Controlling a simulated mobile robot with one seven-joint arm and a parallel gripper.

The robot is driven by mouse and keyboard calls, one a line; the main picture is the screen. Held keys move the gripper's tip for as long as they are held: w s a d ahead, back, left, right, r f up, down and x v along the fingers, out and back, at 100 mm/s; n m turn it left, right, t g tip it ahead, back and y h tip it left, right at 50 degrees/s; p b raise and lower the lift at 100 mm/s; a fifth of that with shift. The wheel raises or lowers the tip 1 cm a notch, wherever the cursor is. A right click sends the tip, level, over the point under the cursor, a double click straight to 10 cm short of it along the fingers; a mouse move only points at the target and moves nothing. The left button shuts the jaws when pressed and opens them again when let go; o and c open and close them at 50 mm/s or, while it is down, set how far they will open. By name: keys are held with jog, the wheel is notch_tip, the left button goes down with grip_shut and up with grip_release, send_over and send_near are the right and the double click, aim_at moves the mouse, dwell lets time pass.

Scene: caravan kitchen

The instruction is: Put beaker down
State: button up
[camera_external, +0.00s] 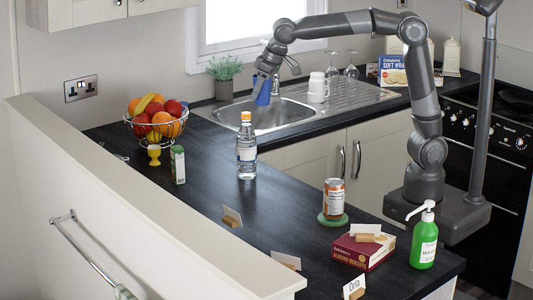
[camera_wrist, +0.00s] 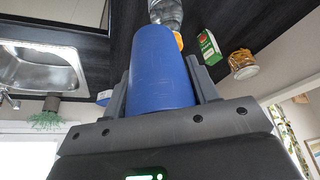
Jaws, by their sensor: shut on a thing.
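Whether the beaker's base touches anything is hard to tell in the external view. Its lower part shows against the sink's back edge.
The steel sink (camera_external: 262,118) has white cups (camera_external: 318,88) on its drainer. A plant (camera_external: 224,76) stands left of my gripper. A water bottle (camera_external: 246,150), a carton (camera_external: 178,165) and a fruit basket (camera_external: 156,128) stand on the counter (camera_external: 205,190), with clear room around the bottle.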

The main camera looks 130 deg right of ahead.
jog(key=s+a+f+n, duration=0.2)
jog(key=s+a, duration=0.4)
jog(key=a, duration=0.2)
notch_tip(320, 180, down, 11)
jog(key=shift+t+y, duration=0.3)
jog(key=w+a+f, duration=0.4)
jog(key=w+a, duration=0.1)
jog(key=w+a+f, duration=0.2)
jog(key=w+f, duration=0.1)
jog(key=shift+w+a+f, duration=0.1)
jog(key=shift+w+a, duration=0.05)
jog(key=shift+w, duration=0.05)
jog(key=shift+f, duration=1.95)
jog(key=shift+f, duration=0.15)
jog(key=o, duration=1)
